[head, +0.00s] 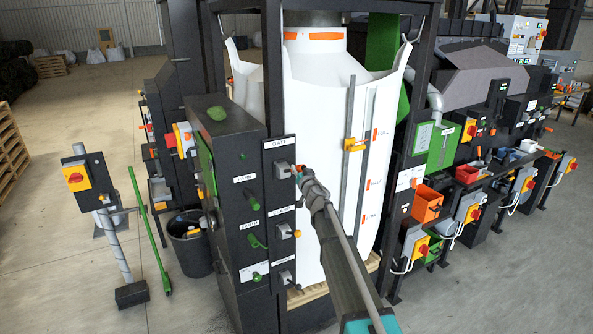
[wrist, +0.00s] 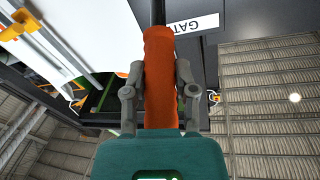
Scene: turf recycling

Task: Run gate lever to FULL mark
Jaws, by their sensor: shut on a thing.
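The gate lever has a dark rod and an orange grip (wrist: 159,60). It projects from the black panel under the white GATE label (head: 281,147), and the label is upside down in the wrist view (wrist: 197,22). My gripper (head: 301,175) is shut on the orange grip, with a grey finger on each side in the wrist view (wrist: 159,85). In the head view my gripper hides most of the lever. The FULL mark (head: 375,134) is an orange strip on the white bulk bag (head: 315,90), above HALF and LOW. A yellow slider (head: 354,145) sits near FULL height on a vertical rail.
Other levers stand below on the same panel, including the one by the CLAMP label (head: 281,212). Green handles (head: 253,201) project from the face to its left. A black bin (head: 188,240) and a switch post (head: 76,180) stand at left. Orange bins (head: 427,204) are right.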

